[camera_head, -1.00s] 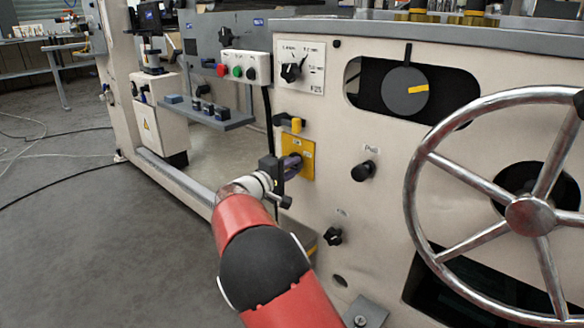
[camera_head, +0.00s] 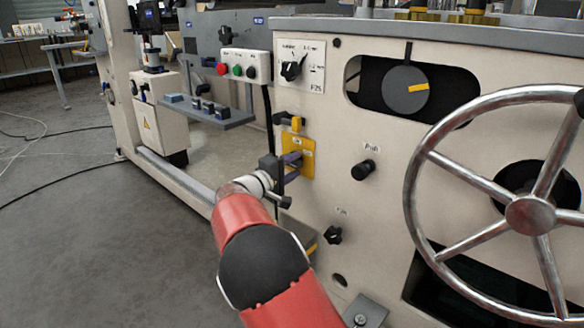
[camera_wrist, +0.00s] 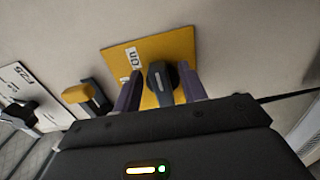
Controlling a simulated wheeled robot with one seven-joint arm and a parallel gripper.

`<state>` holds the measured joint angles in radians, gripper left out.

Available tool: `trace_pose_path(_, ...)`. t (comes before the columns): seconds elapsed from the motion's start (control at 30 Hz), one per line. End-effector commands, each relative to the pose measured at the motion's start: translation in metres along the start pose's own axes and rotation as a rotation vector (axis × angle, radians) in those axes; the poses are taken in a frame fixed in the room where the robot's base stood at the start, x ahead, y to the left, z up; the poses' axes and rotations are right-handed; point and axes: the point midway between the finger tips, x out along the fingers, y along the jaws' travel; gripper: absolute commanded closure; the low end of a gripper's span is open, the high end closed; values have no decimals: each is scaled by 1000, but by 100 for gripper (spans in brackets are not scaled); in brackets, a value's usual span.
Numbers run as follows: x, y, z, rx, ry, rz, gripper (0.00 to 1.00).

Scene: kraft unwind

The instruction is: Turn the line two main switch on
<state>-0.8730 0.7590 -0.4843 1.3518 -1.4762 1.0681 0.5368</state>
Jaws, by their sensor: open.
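The switch is a dark knob (camera_wrist: 161,84) on a yellow plate (camera_wrist: 170,45) on the machine's cream front; the plate also shows in the head view (camera_head: 308,147). Part of a label reading "on" shows on the plate in the wrist view. My gripper (camera_wrist: 158,72) is open, with one purple finger on each side of the knob. Gaps show between the fingers and the knob, so it is not clamped. In the head view my gripper (camera_head: 290,166) is in front of the plate and hides the knob.
A yellow and black fitting (camera_head: 296,124) sits just above the plate. A selector switch (camera_head: 291,70) is higher up. A black push knob (camera_head: 363,170) and a large handwheel (camera_head: 530,214) are to the right. Open floor (camera_head: 110,240) lies left.

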Motion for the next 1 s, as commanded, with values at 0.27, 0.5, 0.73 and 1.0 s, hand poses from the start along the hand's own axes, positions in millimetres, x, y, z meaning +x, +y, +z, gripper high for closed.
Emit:
trace_pose_path(0.27,-34,1,-1,-1,4,-1,58)
trace_pose_path(0.5,-69,0,-1,0,2,-1,58)
trace_pose_path(0.73,-78,0,0,0,0,0,58)
trace_pose_path(1.0,-78,0,0,0,1,0,58)
